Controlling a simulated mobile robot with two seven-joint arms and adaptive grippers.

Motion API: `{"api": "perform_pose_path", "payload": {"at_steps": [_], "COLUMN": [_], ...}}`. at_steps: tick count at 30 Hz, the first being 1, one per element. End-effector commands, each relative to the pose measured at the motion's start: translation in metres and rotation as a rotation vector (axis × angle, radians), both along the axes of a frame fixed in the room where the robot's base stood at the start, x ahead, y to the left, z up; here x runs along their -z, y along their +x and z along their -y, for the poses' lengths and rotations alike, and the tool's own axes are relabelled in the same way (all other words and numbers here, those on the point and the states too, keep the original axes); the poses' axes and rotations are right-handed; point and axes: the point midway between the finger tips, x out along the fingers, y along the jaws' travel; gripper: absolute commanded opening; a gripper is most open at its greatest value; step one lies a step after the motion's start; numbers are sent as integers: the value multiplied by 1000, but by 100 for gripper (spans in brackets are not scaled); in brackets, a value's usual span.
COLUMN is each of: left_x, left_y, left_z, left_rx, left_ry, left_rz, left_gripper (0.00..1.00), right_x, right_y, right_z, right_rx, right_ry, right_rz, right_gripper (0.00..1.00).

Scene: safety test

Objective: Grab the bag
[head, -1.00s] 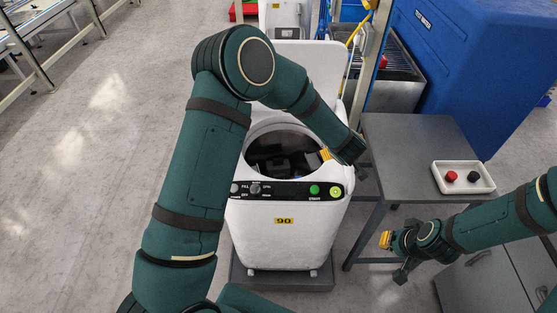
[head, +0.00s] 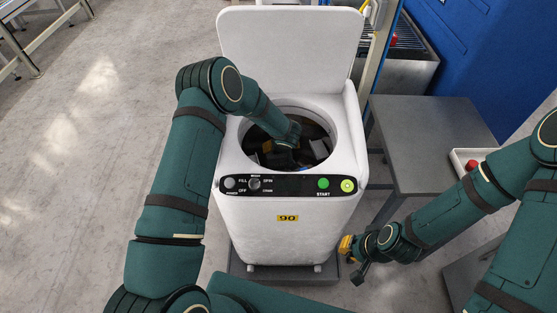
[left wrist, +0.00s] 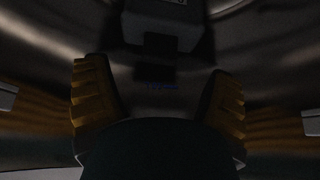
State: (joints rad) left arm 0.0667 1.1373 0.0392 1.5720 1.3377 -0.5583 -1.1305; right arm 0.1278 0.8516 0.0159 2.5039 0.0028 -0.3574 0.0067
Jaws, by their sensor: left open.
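My left gripper (head: 283,152) reaches down through the round opening of a white top-loading washing machine (head: 290,222). In the left wrist view its two yellow-padded fingers (left wrist: 158,85) stand wide apart inside the dark metal drum, with nothing seen clamped between them. A grey box-like thing (left wrist: 155,25) with a dark part below it lies ahead of the fingers. Dark and grey items (head: 318,148) show in the drum beside the gripper. I cannot make out which of these, if any, is the bag. My right gripper (head: 352,258) is open and empty, right of the machine's front.
The machine's lid (head: 290,42) stands raised behind the opening. Its front panel carries a green start button (head: 323,183). A grey table (head: 428,130) stands at the right with a white button box (head: 466,158), partly behind my right arm. Open floor (head: 90,160) lies at the left.

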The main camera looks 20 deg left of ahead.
Motion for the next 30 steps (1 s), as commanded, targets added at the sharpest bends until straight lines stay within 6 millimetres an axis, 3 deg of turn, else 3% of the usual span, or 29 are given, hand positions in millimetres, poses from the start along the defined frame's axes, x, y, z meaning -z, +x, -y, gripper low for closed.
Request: {"api": "perform_pose_path", "payload": {"at_steps": [8, 16, 26, 27, 30], "left_x": [18, 50, 55, 55, 55], "left_y": [10, 27, 31, 31, 31], "left_z": [-5, -15, -17, -17, -17], "left_rx": [0, -1, 0, 0, 0], "left_ry": [-1, -2, 0, 0, 0], "left_rz": [1, 1, 1, 1, 1], "left_gripper": [83, 83, 83, 79, 44], "right_x": [5, 16, 16, 16, 16], "right_y": [-1, -5, -5, -5, -5], "right_z": [0, -1, -1, -1, -1], "right_rx": [-3, -9, -10, -10, -10], "right_ry": [0, 2, 2, 2, 2], "right_rz": [-3, -10, -12, -12, -12], "right_gripper": [0, 0, 0, 0, 0]}}
